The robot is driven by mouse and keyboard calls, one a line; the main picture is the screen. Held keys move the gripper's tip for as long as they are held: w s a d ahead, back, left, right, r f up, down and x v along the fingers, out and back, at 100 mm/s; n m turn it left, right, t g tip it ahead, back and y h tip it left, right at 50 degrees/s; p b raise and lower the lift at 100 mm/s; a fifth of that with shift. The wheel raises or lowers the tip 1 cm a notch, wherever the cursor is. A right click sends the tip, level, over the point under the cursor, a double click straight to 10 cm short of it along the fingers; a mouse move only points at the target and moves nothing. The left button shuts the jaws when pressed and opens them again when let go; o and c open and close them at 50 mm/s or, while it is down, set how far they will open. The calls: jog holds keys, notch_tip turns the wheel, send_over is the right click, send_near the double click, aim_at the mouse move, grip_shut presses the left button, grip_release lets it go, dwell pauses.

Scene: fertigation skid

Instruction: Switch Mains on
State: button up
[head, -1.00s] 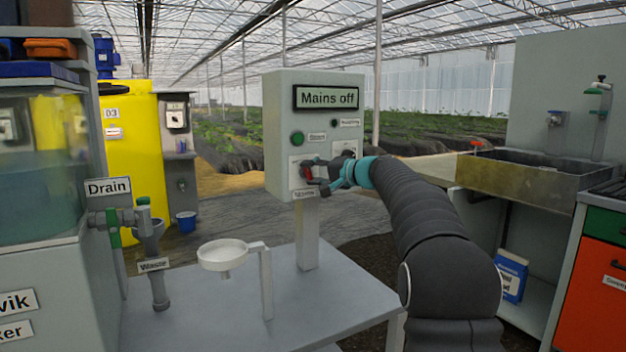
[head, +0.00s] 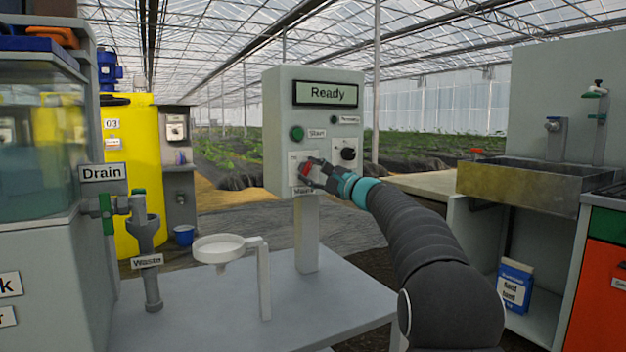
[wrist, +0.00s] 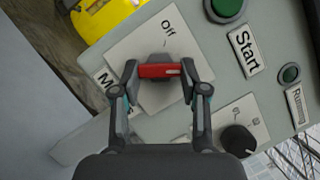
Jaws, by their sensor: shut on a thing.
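The grey control box (head: 280,110) stands on a post, and its display (head: 327,93) reads "Ready". The red Mains knob (head: 305,170) is low on the box's front, above the label "Mains". It also shows in the wrist view as a red bar (wrist: 160,71) on a light plate (wrist: 140,45) marked "Off". My gripper (head: 312,173) is at the knob, and in the wrist view its two fingers (wrist: 160,76) are shut on the red bar from both sides. The fingers hide part of the plate's other markings.
A green Start button (head: 297,133) and a black knob (head: 348,154) sit close by on the same box. A white funnel (head: 217,248) on a stand and the Drain valve (head: 108,208) are at left. A sink (head: 520,180) is at right.

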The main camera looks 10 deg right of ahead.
jog(key=shift+f+m+t+b, duration=0.15)
jog(key=shift+m+t+b, duration=0.45)
jog(key=shift+m, duration=1.2)
jog(key=o, duration=1.1)
jog(key=shift+o, duration=0.2)
jog(key=v, duration=1.2)
jog(key=shift+a, duration=0.15)
